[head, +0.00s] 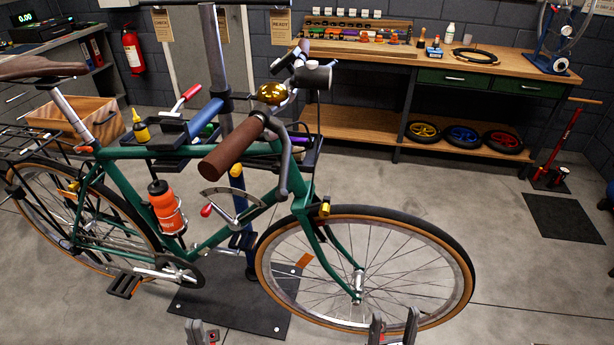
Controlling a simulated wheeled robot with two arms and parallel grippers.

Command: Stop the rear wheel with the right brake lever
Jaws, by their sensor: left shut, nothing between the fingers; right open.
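A green bicycle (125,153) is clamped upright in a stand, front wheel to the right. Its rear wheel (152,232) is at the left, partly hidden by the frame; one still frame does not show whether it turns. The near handlebar end has a brown grip (233,148). A grey brake lever (284,172) hangs beside this grip, curving downward, apart from it. My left gripper (201,330) is shut and empty at the bottom edge, well below the lever. My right gripper (393,325) is open and empty at the bottom, in front of the front wheel (449,252).
The blue-grey stand post (212,50) and tool tray rise behind the frame. An orange bottle (165,206) sits on the frame. A wooden workbench (500,63) stands along the back wall. The floor at the right is mostly clear.

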